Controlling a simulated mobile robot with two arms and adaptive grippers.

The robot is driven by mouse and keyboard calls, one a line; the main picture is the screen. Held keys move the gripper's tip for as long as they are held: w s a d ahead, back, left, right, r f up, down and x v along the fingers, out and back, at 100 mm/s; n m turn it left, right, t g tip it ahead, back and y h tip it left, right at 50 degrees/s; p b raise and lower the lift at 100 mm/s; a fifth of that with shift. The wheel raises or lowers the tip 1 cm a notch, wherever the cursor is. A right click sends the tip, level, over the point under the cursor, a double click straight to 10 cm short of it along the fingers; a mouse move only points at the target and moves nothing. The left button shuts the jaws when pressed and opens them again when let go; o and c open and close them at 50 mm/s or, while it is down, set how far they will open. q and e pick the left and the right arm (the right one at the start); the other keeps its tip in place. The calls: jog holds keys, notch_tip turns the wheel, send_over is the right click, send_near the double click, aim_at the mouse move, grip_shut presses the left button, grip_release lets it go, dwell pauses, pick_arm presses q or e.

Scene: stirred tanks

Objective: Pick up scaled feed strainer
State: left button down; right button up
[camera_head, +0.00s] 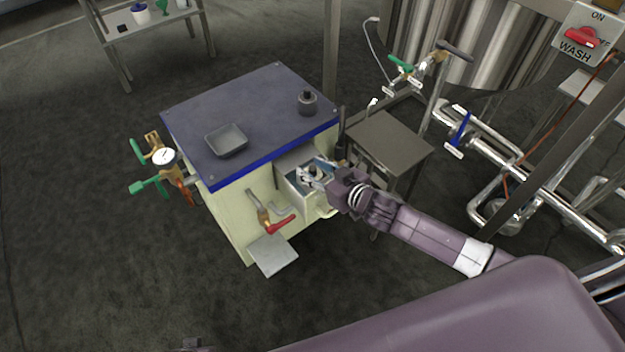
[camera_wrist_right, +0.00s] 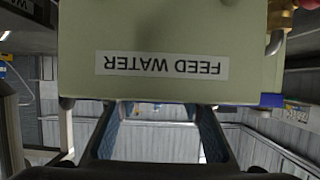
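I cannot make out the feed strainer for certain. A cream cabinet (camera_head: 228,208) with a dark, blue-edged top stands mid-picture in the head view. A pale metal box (camera_head: 300,196) projects from its right-hand side. My right gripper (camera_head: 314,173) is over this box, with its fingers spread, and it hides part of the inside. Small dark and metallic parts show between the fingers, too small to identify. In the right wrist view, an upside-down FEED WATER label (camera_wrist_right: 162,66) sits on a cream face just beyond the open fingers (camera_wrist_right: 158,118).
A grey tray (camera_head: 226,139) and a dark knobbed cylinder (camera_head: 307,102) stand on the cabinet top. A red-handled valve (camera_head: 272,222) and a gauge (camera_head: 165,158) stick out from the cabinet. A small metal table (camera_head: 390,138) stands close right. Pipes and a tank lie beyond.

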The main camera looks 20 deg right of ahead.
jog(key=shift+w, duration=0.15)
grip_shut()
jog(key=shift+r, duration=0.1)
dwell(0.3)
